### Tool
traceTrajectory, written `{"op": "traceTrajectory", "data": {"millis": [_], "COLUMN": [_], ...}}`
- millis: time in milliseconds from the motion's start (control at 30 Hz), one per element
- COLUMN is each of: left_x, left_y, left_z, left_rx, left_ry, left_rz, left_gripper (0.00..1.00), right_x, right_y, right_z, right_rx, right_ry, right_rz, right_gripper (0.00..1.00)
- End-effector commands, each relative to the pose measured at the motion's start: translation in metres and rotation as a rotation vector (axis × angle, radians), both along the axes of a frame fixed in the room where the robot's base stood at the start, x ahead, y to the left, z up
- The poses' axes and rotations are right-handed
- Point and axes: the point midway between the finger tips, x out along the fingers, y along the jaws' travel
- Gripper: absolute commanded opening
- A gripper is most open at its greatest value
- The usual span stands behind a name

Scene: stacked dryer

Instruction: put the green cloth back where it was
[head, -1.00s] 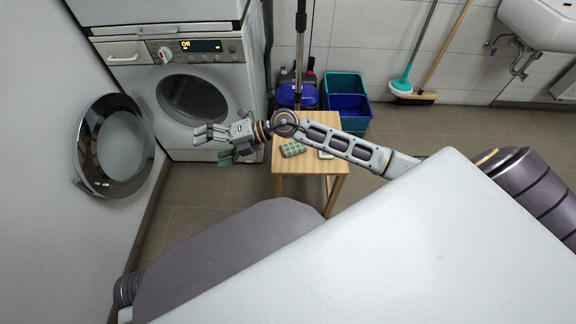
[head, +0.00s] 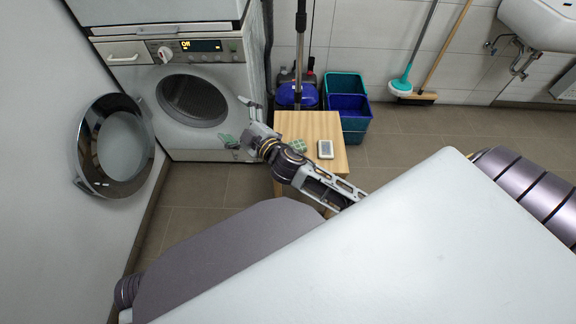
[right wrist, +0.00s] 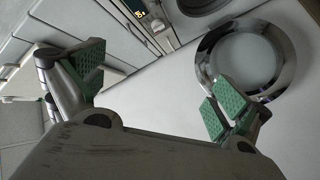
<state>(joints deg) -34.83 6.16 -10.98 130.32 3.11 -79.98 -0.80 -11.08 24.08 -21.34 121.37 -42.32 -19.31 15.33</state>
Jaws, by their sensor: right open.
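A green checkered cloth (head: 298,146) lies on the wooden stool (head: 318,126), towards its left side; my right arm hides part of it. My right gripper (head: 239,122) is open just left of the stool, in front of the lower machine (head: 168,137). Its fingers point left and are spread apart. In the right wrist view my right gripper (right wrist: 158,88) shows green finger pads with nothing between them, and no cloth shows there. My left gripper is not in view.
The machine's round door (head: 150,155) stands open at the left, its drum opening (head: 193,101) exposed. A small white device (head: 326,149) lies on the stool beside the cloth. Blue and teal buckets (head: 349,106) stand behind the stool.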

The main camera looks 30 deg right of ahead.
Motion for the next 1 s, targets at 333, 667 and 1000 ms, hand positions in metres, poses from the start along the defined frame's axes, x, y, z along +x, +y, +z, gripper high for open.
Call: {"op": "traceTrajectory", "data": {"millis": [333,667,1000], "left_x": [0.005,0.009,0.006], "left_y": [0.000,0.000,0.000], "left_z": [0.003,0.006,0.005], "left_rx": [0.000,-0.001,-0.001], "left_ry": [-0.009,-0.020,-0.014], "left_rz": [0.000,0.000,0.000], "left_gripper": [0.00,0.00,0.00], "right_x": [-0.041,-0.126,-0.231], "right_y": [-0.047,-0.056,-0.035], "right_z": [-0.092,-0.179,-0.231], "right_rx": [0.181,0.300,0.378], "right_ry": [0.407,0.857,1.298], "right_rz": [-0.267,-0.418,-0.451], "right_gripper": [1.00,1.00,1.00]}}
